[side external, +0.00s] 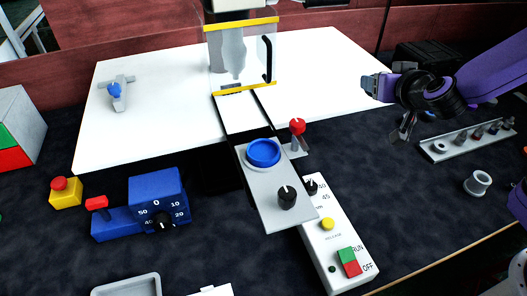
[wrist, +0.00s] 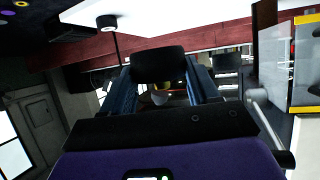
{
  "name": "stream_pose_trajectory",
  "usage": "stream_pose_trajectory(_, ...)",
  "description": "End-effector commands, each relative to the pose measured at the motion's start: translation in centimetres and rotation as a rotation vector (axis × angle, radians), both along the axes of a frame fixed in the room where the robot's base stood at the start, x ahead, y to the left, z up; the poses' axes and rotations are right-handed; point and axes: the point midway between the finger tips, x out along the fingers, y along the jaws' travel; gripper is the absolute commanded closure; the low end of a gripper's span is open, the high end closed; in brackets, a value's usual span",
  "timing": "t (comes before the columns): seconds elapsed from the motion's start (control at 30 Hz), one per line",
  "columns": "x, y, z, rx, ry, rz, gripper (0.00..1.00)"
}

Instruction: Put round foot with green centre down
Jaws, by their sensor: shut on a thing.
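My gripper (side external: 378,88) is at the right side of the side external view, held above the right end of the white table and pointing left. In the wrist view its two bluish fingers (wrist: 161,88) stand on either side of a small pale rounded part (wrist: 160,98), which looks like the round foot. The gripper is shut on it. The part is mostly in shadow, and I cannot make out a green centre. In the side external view the held part is too small to tell from the fingers.
A grey rack (side external: 440,147) with several small parts lies below my arm. A grey spool (side external: 478,183) stands near it. A clear guard (side external: 262,57) with yellow edges stands at the back. A blue control box (side external: 157,195) and a white switch panel (side external: 338,245) are in front.

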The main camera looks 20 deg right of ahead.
Motion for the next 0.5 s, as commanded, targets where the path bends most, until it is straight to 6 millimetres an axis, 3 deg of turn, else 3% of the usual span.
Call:
stream_pose_trajectory(0.1, -0.7, 2.9, 0.6, 0.000, -0.001, 0.013, 0.71)
stream_pose_trajectory(0.5, -5.0, 11.2, 2.1, 0.001, 0.000, 0.039, 0.71)
